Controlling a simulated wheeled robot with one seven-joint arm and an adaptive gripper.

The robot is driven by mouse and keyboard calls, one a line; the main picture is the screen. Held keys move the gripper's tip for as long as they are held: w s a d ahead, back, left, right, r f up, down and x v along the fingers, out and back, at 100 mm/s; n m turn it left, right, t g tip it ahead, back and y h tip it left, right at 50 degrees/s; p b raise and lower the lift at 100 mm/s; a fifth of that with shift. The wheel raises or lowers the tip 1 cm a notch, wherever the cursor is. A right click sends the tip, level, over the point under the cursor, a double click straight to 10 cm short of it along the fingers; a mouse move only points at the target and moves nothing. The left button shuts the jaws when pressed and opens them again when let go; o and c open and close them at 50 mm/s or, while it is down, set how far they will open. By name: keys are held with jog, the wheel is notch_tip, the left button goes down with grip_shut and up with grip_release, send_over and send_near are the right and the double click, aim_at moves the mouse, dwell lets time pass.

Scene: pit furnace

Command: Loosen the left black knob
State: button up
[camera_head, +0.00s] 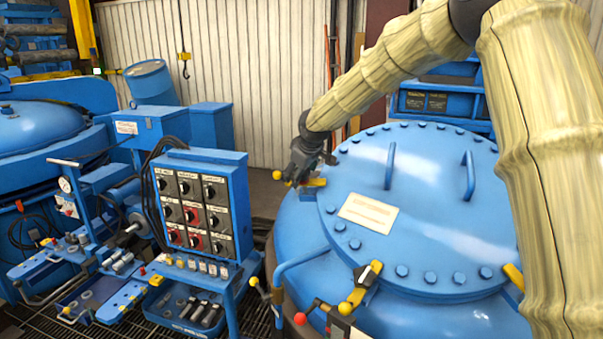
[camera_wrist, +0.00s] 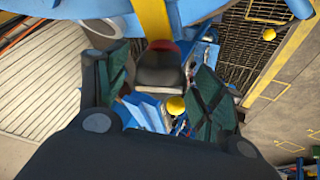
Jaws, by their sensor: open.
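The black knob (camera_wrist: 160,72) shows in the wrist view at the end of a yellow clamp bar (camera_wrist: 153,20), with a red band where they meet. My gripper (camera_wrist: 162,92) is open, with one dark green finger pad on each side of the knob. A gap shows on both sides, and I cannot tell whether either pad touches. In the head view my gripper (camera_head: 298,176) is at the left edge of the blue furnace lid (camera_head: 425,205), over a yellow clamp (camera_head: 314,183). There it hides the knob. Another clamp with a black part (camera_head: 365,274) is at the lid's front edge.
A yellow ball (camera_head: 277,175) is close to my gripper. A red ball (camera_head: 300,318) and more yellow balls are at the furnace front. Raised handles (camera_head: 390,166) and bolts are on the lid. A blue control panel (camera_head: 195,205) and tool bench stand to the left.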

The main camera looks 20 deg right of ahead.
jog(key=v, duration=1.1)
jog(key=shift+s+r, duration=0.3)
jog(key=shift+d, duration=0.1)
